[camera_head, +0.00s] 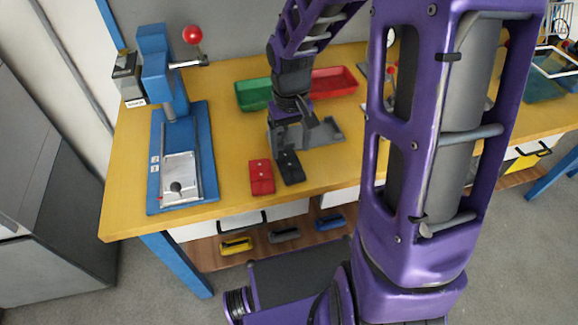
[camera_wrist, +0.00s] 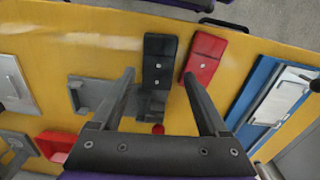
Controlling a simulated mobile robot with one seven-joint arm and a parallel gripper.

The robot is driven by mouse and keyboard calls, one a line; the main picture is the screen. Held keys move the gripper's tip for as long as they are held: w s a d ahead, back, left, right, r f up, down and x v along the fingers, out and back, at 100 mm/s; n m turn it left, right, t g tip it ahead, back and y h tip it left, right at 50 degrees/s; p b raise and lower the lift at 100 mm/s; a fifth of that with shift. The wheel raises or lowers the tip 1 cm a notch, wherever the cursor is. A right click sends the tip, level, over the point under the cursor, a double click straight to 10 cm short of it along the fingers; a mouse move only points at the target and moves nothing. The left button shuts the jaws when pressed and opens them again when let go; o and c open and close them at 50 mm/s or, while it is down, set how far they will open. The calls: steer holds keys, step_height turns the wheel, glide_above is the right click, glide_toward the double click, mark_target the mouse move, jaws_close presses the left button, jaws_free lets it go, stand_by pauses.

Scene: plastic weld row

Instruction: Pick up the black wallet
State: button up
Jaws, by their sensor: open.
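The black wallet (camera_head: 290,167) lies flat on the yellow bench top near its front edge, just right of a red wallet-like case (camera_head: 261,177). In the wrist view the black wallet (camera_wrist: 160,58) shows two small light studs, and the red case (camera_wrist: 205,55) lies close beside it. My gripper (camera_wrist: 159,77) is open and empty. Its fingertips appear on either side of the black wallet's lower part, with the right fingertip by the red case's lower end. In the head view my gripper (camera_head: 292,122) is above the bench, just behind the wallet; its exact height is unclear.
A blue lever press (camera_head: 160,70) with a red knob stands at the left. Behind my gripper are a green tray (camera_head: 253,94) and a red tray (camera_head: 335,82). A grey fixture (camera_head: 328,128) lies right of my gripper. Bare bench lies between press and red case.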

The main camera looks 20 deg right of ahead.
mark_target(290, 166)
step_height(290, 166, down, 7)
steer(key=shift+w+r+b, duration=0.1)
steer(key=shift+w+b, duration=0.05)
steer(key=shift+b, duration=0.55)
steer(key=c, duration=1)
steer(key=shift+r+p, duration=1.1)
steer(key=shift+r, duration=3.95)
